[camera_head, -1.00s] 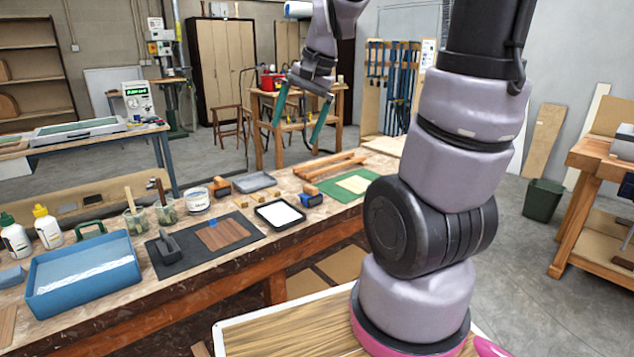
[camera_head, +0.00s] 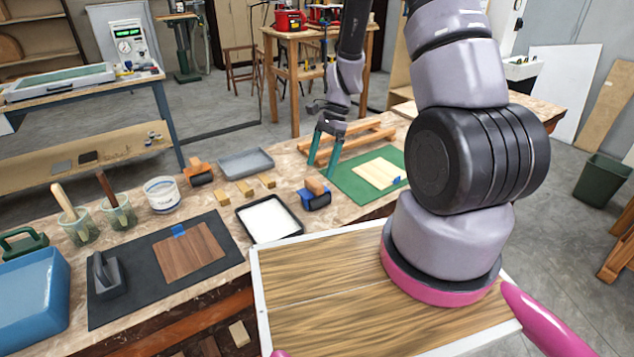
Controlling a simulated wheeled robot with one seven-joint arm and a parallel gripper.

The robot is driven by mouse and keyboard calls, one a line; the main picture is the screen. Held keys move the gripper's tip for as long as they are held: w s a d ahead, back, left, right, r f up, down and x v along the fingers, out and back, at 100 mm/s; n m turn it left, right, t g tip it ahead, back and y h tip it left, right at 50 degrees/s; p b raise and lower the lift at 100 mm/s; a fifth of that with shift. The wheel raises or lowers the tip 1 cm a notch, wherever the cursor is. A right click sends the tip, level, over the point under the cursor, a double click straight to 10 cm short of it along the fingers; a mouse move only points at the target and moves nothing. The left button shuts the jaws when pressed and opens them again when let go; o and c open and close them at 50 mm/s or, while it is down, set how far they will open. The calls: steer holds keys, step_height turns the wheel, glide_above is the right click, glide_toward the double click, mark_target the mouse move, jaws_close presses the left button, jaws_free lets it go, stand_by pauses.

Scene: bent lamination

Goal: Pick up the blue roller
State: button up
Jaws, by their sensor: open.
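The blue roller (camera_head: 314,199) lies on the workbench, just right of the tray of white liquid (camera_head: 268,219). It has a blue body and a brown wooden grip on top. My gripper (camera_head: 323,165), with two green fingers, points down above and slightly behind the roller. Its fingers are apart and nothing shows between them. It looks close to the roller, but I cannot tell the exact gap.
A green mat (camera_head: 368,178) with a pale wood panel lies right of the roller. Behind are a wooden rack (camera_head: 350,142), small wood blocks and a grey tray (camera_head: 246,163). An orange-handled roller (camera_head: 198,172) lies further left. A dark mat (camera_head: 125,250) holds a brown veneer.

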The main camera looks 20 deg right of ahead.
mark_target(311, 192)
steer(key=x, duration=0.9)
steer(key=shift+s+a+f, duration=0.15)
steer(key=shift+s+a, duration=0.15)
steer(key=c, duration=1.3)
step_height(311, 192, up, 10)
steer(key=shift+r, duration=0.1)
